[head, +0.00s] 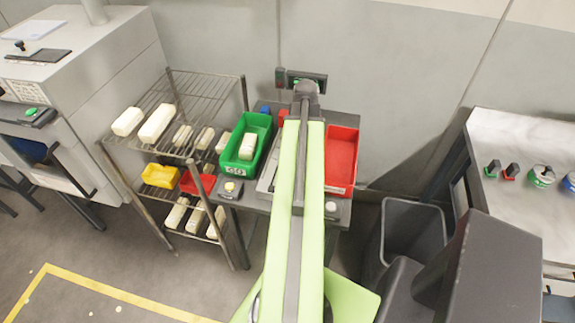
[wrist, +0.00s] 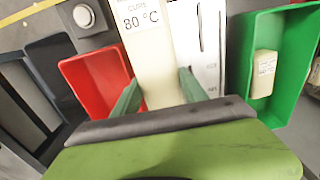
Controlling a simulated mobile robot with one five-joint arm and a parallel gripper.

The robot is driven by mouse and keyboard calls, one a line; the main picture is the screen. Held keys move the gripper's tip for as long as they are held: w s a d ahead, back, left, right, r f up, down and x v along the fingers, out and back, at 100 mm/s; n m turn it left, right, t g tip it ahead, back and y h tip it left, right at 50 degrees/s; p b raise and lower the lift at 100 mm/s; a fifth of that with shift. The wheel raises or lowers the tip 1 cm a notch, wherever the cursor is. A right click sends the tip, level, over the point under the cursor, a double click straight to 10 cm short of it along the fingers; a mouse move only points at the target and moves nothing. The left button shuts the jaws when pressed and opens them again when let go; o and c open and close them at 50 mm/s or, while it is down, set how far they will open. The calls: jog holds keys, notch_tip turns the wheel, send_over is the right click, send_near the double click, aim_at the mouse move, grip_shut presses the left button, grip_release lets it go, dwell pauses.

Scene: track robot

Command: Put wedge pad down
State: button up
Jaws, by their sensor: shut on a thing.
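My gripper (wrist: 160,88) has its two green fingers shut on a long cream block (wrist: 158,62), which I take to be the wedge pad. The block carries printed text including "80 °C". It lies between a red tray and a white panel with dark markings (wrist: 208,45) in the wrist view. I cannot tell whether it touches the surface beneath. In the head view my own arm hides the gripper and the held block.
A green tray (head: 264,130) on the left holds a cream block (head: 248,146). A red tray (head: 341,160) on the right looks empty. A wire rack (head: 205,85) with cream blocks stands left, a grey bin (head: 415,215) right. Round buttons sit at the stand's front corners.

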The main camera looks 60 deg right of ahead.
jog(key=w+f, duration=0.1)
jog(key=w+f+b, duration=0.1)
jog(key=w, duration=0.1)
jog(key=w+f+b, duration=0.1)
jog(key=w, duration=0.1)
jog(key=shift+w+f, duration=0.15)
jog(key=shift+f, duration=0.15)
jog(key=shift+w+a, duration=0.1)
jog(key=shift+w, duration=0.15)
notch_tip(320, 180, down, 4)
jog(key=b, duration=0.4)
jog(key=shift+f+b, duration=0.2)
jog(key=shift+b, duration=0.1)
jog(key=shift+r, duration=0.25)
jog(key=shift+f, duration=0.15)
jog(key=o, duration=1.4)
